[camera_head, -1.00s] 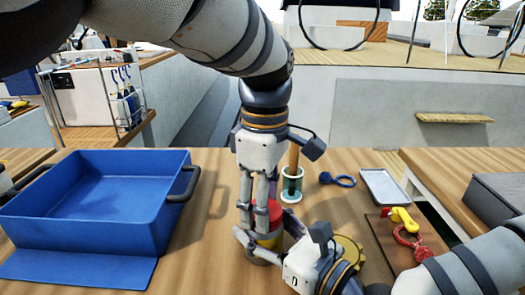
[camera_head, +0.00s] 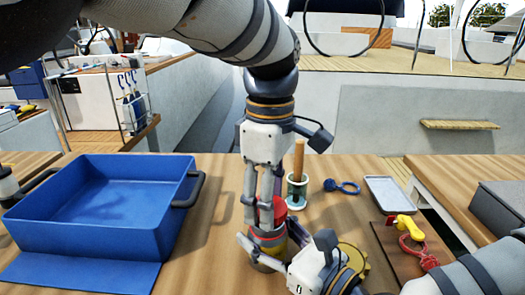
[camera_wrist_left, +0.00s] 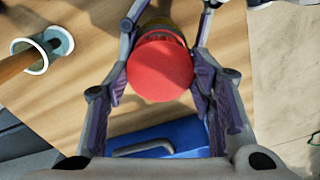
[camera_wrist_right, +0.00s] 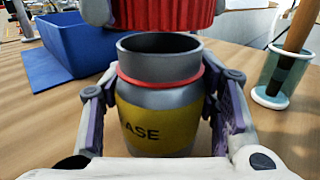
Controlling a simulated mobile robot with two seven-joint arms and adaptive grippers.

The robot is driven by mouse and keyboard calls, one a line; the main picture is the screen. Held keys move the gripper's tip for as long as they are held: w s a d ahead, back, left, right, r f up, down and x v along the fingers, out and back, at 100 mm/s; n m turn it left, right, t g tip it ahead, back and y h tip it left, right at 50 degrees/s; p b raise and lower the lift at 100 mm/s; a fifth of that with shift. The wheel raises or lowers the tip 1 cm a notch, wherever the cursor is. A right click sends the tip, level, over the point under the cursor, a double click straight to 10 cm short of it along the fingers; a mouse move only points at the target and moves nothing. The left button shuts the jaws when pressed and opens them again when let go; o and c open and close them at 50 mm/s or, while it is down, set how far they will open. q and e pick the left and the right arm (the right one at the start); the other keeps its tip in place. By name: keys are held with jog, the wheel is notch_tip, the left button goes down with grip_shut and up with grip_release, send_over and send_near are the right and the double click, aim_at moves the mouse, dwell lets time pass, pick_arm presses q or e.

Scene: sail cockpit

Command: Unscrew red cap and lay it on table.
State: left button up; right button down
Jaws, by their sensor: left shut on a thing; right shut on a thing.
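My left gripper (camera_head: 265,212) is shut on the red cap (camera_head: 280,207), a ribbed round lid. The cap also shows from above in the left wrist view (camera_wrist_left: 160,70). My right gripper (camera_head: 268,250) is shut around the grey jar with a yellow band (camera_wrist_right: 162,115), which stands upright on the table. In the right wrist view the jar's open mouth shows, with a red ring below its rim. The cap (camera_wrist_right: 165,14) hangs just above the mouth, apart from it. Part of the label reads "ASE".
A large blue bin (camera_head: 95,235) stands on the wooden table (camera_head: 215,235) at left. A cup with a wooden-handled tool (camera_head: 297,185) stands behind the jar. A blue ring tool (camera_head: 342,187), a metal tray (camera_head: 385,190) and a board with a yellow handle (camera_head: 403,226) lie at right.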

pick_arm(q)
jog(key=shift+d+r, duration=0.1)
jog(key=shift+r, duration=2)
pick_arm(e)
jog(key=shift+f, duration=0.15)
jog(key=c, duration=0.6)
grip_release()
jog(key=shift+o, duration=0.4)
jog(key=shift+s+d, duration=0.1)
